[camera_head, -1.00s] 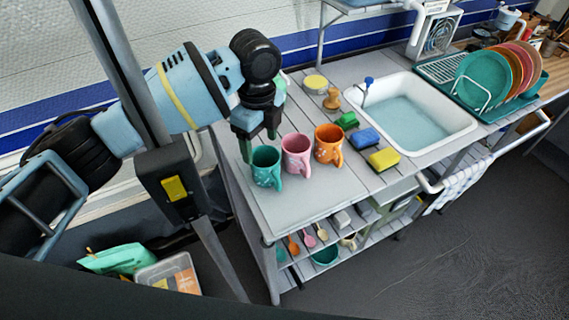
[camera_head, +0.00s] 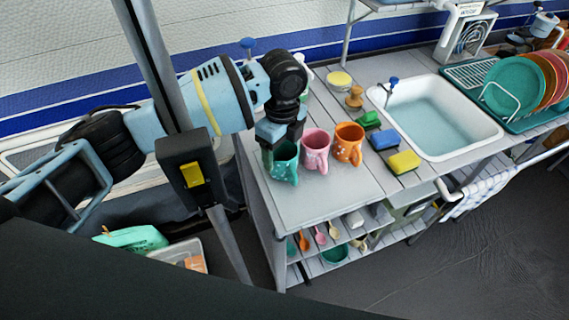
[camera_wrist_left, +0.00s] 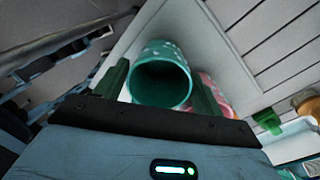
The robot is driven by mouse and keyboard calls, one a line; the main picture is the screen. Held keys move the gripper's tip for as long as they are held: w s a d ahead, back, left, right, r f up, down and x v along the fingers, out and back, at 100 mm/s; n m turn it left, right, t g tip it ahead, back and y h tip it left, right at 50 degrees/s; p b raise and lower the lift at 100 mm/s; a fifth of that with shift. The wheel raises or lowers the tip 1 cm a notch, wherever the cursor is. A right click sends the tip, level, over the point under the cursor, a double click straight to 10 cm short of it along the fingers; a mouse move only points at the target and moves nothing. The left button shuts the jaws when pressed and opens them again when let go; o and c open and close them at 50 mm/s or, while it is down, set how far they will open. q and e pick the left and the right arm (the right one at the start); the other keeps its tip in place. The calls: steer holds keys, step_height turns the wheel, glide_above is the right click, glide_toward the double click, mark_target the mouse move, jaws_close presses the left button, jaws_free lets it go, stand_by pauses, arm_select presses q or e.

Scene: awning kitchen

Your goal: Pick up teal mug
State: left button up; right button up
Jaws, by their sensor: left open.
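The teal mug (camera_head: 284,165) stands upright at the left end of the grey counter, leftmost in a row with a pink mug (camera_head: 316,152) and an orange mug (camera_head: 348,145). My left gripper (camera_head: 281,148) is directly over the teal mug, pointing down. In the left wrist view, the teal mug (camera_wrist_left: 160,75) shows its open mouth between the two green fingers of the left gripper (camera_wrist_left: 162,88). The fingers are apart, one on each side of it. The right finger is between the teal mug and the pink mug (camera_wrist_left: 216,92). My right gripper is not in view.
Sponges, blue (camera_head: 383,139) and yellow (camera_head: 404,162), lie right of the mugs, before the white sink (camera_head: 440,118). A dish rack with plates (camera_head: 515,86) stands farther right. The counter's front left part (camera_head: 305,205) is clear. Shelves below hold utensils.

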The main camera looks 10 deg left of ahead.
arm_select(q)
steer(key=shift+f, duration=1.35)
steer(key=shift+c, duration=0.3)
steer(key=c, duration=0.6)
steer(key=shift+r, duration=0.1)
step_height(320, 180, up, 10)
steer(key=shift+f, duration=0.1)
